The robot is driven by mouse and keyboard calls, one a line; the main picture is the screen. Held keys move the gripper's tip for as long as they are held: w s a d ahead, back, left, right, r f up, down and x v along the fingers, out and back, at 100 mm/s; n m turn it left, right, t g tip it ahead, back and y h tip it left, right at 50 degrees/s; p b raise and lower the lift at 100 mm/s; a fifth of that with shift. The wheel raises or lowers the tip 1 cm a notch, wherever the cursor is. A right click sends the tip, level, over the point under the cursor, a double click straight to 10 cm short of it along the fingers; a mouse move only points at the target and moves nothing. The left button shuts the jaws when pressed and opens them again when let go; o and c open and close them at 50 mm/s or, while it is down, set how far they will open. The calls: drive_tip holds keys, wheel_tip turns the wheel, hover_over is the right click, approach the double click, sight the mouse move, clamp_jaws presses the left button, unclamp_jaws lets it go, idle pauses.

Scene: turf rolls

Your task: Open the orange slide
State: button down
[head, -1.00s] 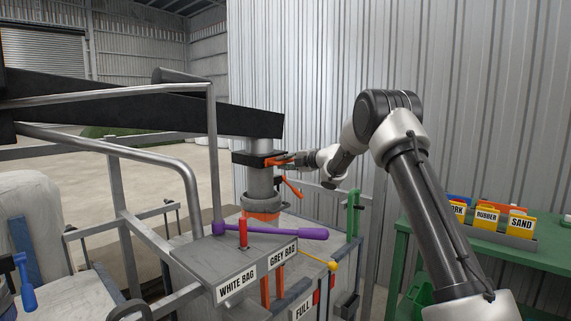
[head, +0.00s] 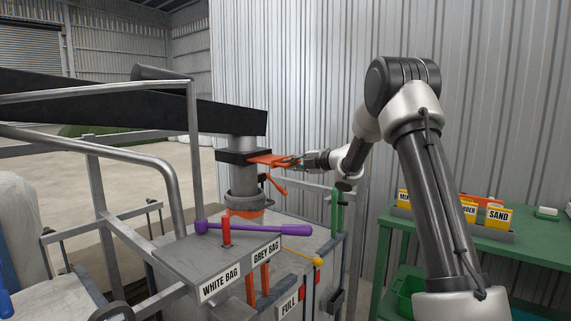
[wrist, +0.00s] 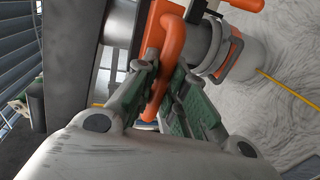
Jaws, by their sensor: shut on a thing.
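The orange slide (head: 266,160) is a flat plate sticking out to the right of a black housing (head: 232,155) on the grey vertical pipe. My gripper (head: 292,161) is at the slide's outer end in the head view. In the wrist view the slide's orange looped handle (wrist: 168,62) passes between my gripper's green-padded fingers (wrist: 163,98), which are shut on it. The inner part of the slide is hidden inside the housing.
An orange lever (head: 277,186) hangs just below the slide. A purple-handled bar (head: 255,229) lies on the panel with the bag labels. A green bench (head: 480,235) with labelled yellow cards stands at the right. A corrugated wall is behind my arm.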

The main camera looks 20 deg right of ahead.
drive_tip(key=c, duration=1.5)
unclamp_jaws()
drive_tip(key=shift+o, duration=0.2)
drive_tip(key=v, duration=1.2)
